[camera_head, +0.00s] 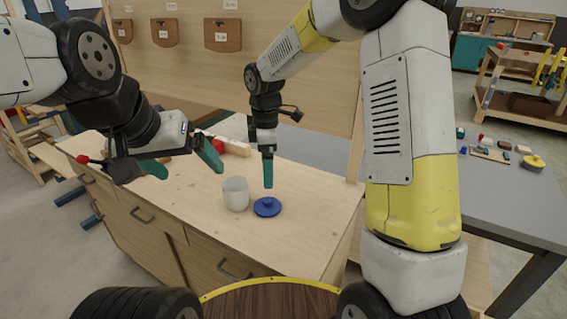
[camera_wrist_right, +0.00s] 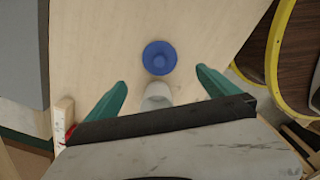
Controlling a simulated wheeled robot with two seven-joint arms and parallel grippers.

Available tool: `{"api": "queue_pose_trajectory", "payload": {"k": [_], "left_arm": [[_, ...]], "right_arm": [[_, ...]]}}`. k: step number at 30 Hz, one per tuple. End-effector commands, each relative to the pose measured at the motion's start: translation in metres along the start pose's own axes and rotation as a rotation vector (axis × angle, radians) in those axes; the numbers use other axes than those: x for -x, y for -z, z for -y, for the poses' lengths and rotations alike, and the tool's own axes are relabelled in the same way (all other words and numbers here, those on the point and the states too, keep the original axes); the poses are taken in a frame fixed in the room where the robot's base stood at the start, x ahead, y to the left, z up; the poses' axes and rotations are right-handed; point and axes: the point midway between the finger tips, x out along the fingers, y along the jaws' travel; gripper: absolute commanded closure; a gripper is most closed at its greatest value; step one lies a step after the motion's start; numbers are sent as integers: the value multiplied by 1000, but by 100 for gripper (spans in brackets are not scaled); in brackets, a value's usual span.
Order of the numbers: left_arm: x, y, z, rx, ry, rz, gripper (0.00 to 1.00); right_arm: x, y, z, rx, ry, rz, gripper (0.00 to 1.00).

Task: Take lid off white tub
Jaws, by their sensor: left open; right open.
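The white tub (camera_head: 236,194) stands upright on the wooden bench top, its top uncovered as far as I can see. The blue lid (camera_head: 267,207) with its knob lies flat on the bench just right of the tub. In the right wrist view, the lid (camera_wrist_right: 159,58) lies beyond the tub (camera_wrist_right: 157,95), whose near part is hidden by my gripper. My right gripper (camera_wrist_right: 160,88) is open and empty above them; in the head view its fingers (camera_head: 268,170) point down over the lid. My left gripper (camera_head: 182,165) is open and empty, left of the tub and above the bench.
A red object (camera_head: 212,141) and wooden pieces lie at the back of the wooden bench (camera_head: 310,212). A grey table (camera_head: 505,205) at right holds small items, including a yellow-lidded container (camera_head: 534,163). The bench front right of the lid is clear.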

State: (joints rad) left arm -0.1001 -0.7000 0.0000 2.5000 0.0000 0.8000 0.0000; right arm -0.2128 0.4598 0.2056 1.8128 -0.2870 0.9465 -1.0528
Motion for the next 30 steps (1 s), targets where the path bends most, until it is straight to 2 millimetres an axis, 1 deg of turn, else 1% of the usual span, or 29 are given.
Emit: {"api": "queue_pose_trajectory", "payload": {"k": [1, 2, 5, 6, 9, 11, 15, 18, 21, 24, 27, 30], "left_arm": [[0, 0, 0, 0, 0, 0, 10], [0, 0, 0, 0, 0, 0, 10], [0, 0, 0, 0, 0, 0, 10], [0, 0, 0, 0, 0, 0, 10], [0, 0, 0, 0, 0, 0, 10], [0, 0, 0, 0, 0, 0, 10], [0, 0, 0, 0, 0, 0, 10], [0, 0, 0, 0, 0, 0, 10], [0, 0, 0, 0, 0, 0, 10], [0, 0, 0, 0, 0, 0, 10], [0, 0, 0, 0, 0, 0, 10], [0, 0, 0, 0, 0, 0, 10]], "right_arm": [[11, -6, 3, -36, -17, -3, 1], [18, -10, 6, -65, -27, -6, 1], [46, -28, 21, -201, -72, -25, 1], [58, -36, 29, -268, -91, -36, 1], [86, -56, 52, -443, -140, -73, 1], [101, -68, 67, -547, -167, -98, 1], [128, -91, 104, -789, -223, -175, 1], [141, -104, 133, -960, -255, -241, 1], [151, -115, 160, -1127, -282, -318, 1], [155, -124, 186, -1277, -297, -396, 1], [156, -128, 205, -1394, -305, -466, 1], [156, -130, 217, -1474, -304, -515, 1]]}}
